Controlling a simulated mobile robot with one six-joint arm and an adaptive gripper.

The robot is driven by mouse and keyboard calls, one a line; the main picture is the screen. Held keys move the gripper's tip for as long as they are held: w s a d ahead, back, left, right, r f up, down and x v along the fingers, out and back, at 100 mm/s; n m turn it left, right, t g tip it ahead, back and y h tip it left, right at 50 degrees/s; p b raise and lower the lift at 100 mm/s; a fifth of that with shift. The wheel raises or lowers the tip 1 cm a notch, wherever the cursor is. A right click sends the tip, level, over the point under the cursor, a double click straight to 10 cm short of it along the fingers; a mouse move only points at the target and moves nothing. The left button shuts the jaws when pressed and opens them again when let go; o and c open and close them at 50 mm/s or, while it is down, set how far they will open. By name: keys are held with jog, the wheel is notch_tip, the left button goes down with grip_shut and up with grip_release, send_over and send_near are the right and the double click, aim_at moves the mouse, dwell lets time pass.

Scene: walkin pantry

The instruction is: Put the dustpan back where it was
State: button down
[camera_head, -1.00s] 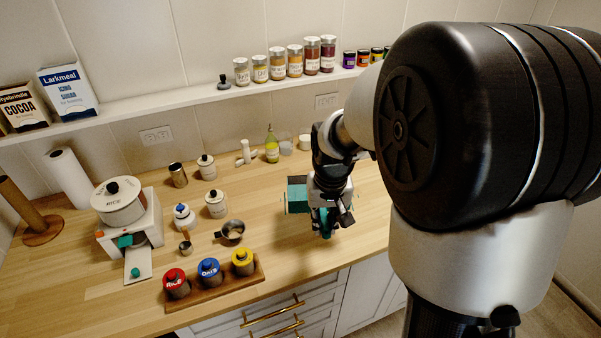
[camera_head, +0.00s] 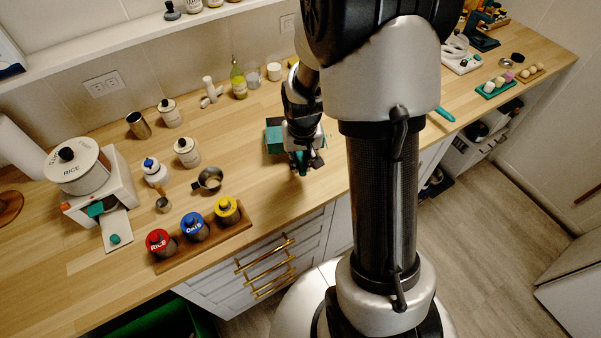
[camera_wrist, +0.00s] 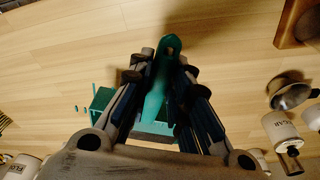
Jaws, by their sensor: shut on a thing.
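The teal dustpan (camera_head: 274,141) is on or just above the wooden counter, partly hidden by my gripper in the head view. In the wrist view its handle (camera_wrist: 168,55) runs between my fingers, and part of its pan (camera_wrist: 104,100) shows behind them. My gripper (camera_head: 302,166) points down over the counter and is shut on the handle; it also shows in the wrist view (camera_wrist: 160,75). I cannot tell whether the pan touches the counter.
A metal measuring cup (camera_head: 209,179) and a wooden rack (camera_head: 178,258) with red, blue and yellow lidded jars stand to the left. A rice dispenser (camera_head: 115,190) stands farther left. Bottles and cups line the wall. A teal-handled item (camera_head: 444,115) lies on the right counter.

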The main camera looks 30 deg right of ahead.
jog(key=shift+f+b, duration=0.6)
jog(key=shift+f, duration=2)
jog(key=shift+f, duration=0.2)
jog(key=c, duration=1.5)
grip_release()
jog(key=shift+r, duration=0.15)
